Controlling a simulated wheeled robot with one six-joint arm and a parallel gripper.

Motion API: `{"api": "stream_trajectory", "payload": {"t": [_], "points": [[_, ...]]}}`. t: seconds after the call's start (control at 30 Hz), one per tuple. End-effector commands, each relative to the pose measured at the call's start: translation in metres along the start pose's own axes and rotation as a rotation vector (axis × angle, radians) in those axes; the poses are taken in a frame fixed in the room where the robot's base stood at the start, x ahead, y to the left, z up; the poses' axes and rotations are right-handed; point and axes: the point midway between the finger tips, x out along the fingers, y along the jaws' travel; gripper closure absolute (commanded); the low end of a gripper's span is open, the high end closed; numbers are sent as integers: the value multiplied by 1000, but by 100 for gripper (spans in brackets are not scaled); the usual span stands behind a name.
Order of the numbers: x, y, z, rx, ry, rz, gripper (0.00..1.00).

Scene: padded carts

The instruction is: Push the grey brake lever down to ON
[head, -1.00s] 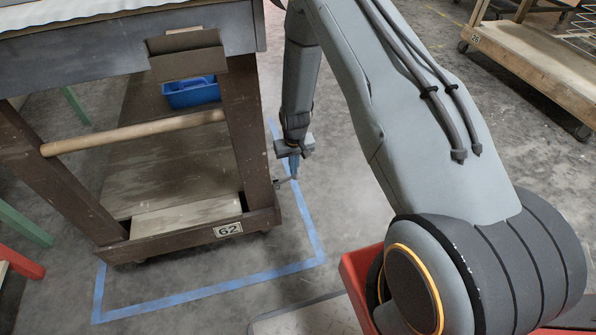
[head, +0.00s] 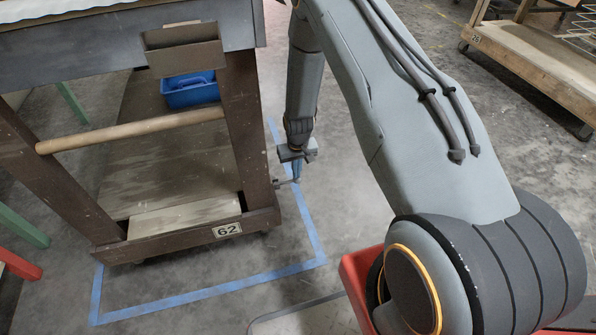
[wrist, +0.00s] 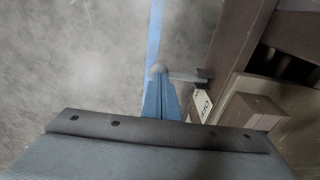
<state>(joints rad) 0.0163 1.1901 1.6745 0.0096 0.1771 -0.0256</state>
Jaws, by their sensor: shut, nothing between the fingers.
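The grey brake lever (wrist: 186,77) juts out from the side of the cart in the wrist view, with a round knob (wrist: 158,68) at its free end. In the head view the lever (head: 284,182) is a short bar low on the cart's right side. My gripper (wrist: 160,82) has its blue fingers shut and empty, with the tips at the knob; they seem to touch it, and partly hide it. It also shows in the head view (head: 297,178), pointing down beside the cart. A small white label (wrist: 202,104) sits by the lever; I cannot read it surely.
The wooden cart (head: 165,239) marked 62 stands inside a blue tape outline (head: 230,285), with a blue bin (head: 190,97) on its lower shelf. Another cart (head: 528,68) is at the upper right. The floor right of my gripper is clear.

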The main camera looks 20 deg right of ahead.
Motion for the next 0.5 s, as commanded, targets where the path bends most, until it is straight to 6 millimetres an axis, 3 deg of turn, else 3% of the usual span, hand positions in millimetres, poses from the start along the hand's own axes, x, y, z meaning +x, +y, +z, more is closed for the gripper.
{"api": "stream_trajectory", "payload": {"t": [0.5], "points": [[23,3,2,0,0,0,100]]}}
